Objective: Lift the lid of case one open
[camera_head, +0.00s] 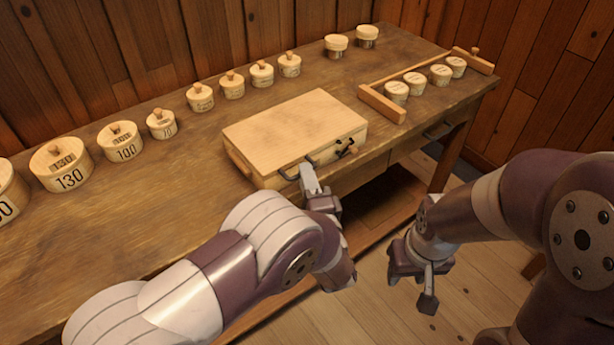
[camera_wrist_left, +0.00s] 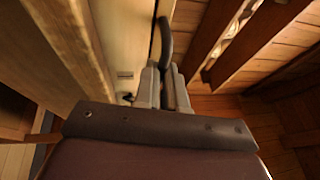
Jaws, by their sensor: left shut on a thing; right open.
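A pale wooden case (camera_head: 295,128) lies shut near the front edge of the workbench. Its front side carries a dark curved handle (camera_head: 296,166) and a small knob-like fitting (camera_head: 348,151). My left gripper (camera_head: 310,180) is at the front of the case and is shut on the handle. In the left wrist view the fingers (camera_wrist_left: 168,85) close around the dark handle bar (camera_wrist_left: 166,38). My right gripper (camera_head: 427,285) is open and empty, away from the bench at the right. I cannot read a number on the case.
The workbench (camera_head: 150,215) carries several numbered round wooden boxes (camera_head: 120,141) with knobs along its back left. A wooden rack (camera_head: 383,103) with several small round tins (camera_head: 418,83) stands right of the case. Two more tins (camera_head: 336,43) are at the back.

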